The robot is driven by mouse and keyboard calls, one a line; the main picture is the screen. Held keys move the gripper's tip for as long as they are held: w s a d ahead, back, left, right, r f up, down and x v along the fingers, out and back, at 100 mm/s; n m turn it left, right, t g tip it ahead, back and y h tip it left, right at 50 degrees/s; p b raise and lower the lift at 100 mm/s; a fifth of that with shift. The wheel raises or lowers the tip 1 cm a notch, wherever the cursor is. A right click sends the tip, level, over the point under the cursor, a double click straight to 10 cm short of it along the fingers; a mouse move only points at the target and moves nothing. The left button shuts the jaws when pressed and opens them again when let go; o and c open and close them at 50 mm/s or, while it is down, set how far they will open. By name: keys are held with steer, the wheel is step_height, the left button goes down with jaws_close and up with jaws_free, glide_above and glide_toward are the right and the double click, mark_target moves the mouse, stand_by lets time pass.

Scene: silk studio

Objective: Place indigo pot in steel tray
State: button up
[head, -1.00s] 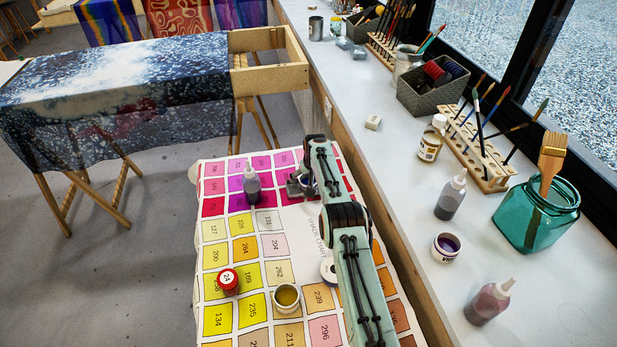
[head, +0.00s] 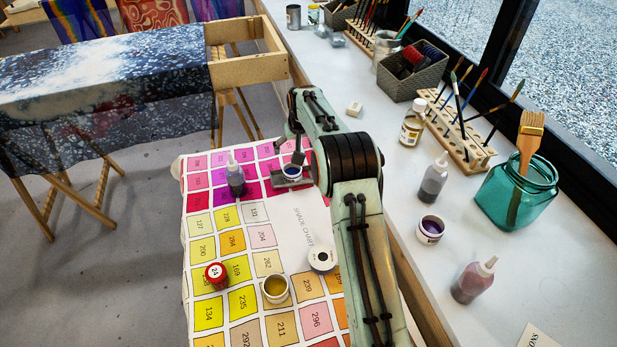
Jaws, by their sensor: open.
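A small white pot with dark blue contents, the indigo pot (head: 291,170), stands upright at the far part of the shade chart. It appears to sit on the small grey steel tray (head: 283,183), whose near edge shows below it. The rest of the tray is hidden by the pot and my arm. My gripper (head: 294,152) is open, just above and behind the pot. Whether a finger still touches the pot cannot be made out.
A dark dropper bottle (head: 236,178) stands close left of the tray. The sill at right holds a purple pot (head: 430,229), bottles and a teal jar (head: 515,195).

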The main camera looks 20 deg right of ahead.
steer(key=s+a+r+g, duration=0.1)
steer(key=s+a+r, duration=0.1)
steer(key=s+r, duration=0.55)
steer(key=s+a+r+g, duration=0.15)
steer(key=s+r, duration=0.35)
steer(key=s, duration=0.6)
steer(key=s+a+f+g, duration=0.1)
steer(key=s, duration=1.2)
steer(key=s+a+f+n+g, duration=0.1)
steer(key=s+a, duration=0.1)
steer(key=s, duration=1.2)
steer(key=shift+f+y, duration=0.35)
steer(key=shift+y, duration=0.05)
